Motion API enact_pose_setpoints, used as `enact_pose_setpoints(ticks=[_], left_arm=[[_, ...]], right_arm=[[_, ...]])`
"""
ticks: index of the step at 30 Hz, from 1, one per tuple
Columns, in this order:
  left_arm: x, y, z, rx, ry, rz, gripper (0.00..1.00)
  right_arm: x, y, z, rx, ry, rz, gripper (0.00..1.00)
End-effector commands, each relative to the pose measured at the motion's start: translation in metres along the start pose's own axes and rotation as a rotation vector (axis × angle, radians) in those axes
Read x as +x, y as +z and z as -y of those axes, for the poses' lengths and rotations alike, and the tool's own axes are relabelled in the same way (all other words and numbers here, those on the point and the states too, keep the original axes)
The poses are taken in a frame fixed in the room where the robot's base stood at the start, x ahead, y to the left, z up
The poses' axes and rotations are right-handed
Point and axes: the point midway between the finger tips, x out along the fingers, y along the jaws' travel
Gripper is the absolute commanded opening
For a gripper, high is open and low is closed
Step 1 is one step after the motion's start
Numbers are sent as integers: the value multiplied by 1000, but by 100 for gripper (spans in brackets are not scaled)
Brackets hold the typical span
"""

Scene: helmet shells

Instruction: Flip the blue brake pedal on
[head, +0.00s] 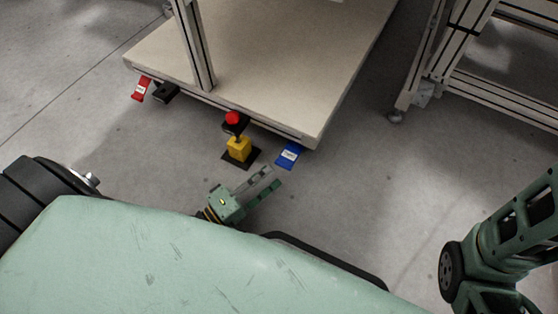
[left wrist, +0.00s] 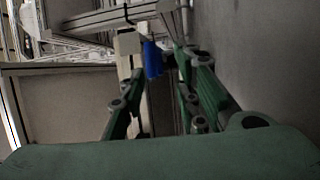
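The blue brake pedal (head: 288,155) sticks out from under the front edge of the cart's platform, near its right corner, with a small white label on it. In the left wrist view the blue pedal (left wrist: 152,58) shows ahead, between the two fingers. My left gripper (head: 270,177) is low over the floor, just short of the pedal, its fingers pointing towards it. The fingers (left wrist: 158,82) are apart with nothing between them; whether they touch the pedal cannot be seen. My right arm shows at the right edge, but its gripper is out of view.
The cart's pale platform (head: 270,60) has a metal post (head: 193,45). A red pedal (head: 141,89) is at its left end, beside a black caster. A metal frame (head: 470,85) stands right; floor between is clear.

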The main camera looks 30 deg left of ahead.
Motion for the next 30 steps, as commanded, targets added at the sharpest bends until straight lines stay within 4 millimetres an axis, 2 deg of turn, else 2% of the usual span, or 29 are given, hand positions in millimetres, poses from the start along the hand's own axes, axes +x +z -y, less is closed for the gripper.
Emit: enact_pose_setpoints(ticks=[3,9,30], left_arm=[[-24,0,1,0,-3,1,30],[-47,0,0,0,-1,1,30],[-52,0,0,0,0,0,30]], right_arm=[[0,0,0,0,-1,0,30],[0,0,0,0,-1,0,30],[0,0,0,0,-1,1,30]])
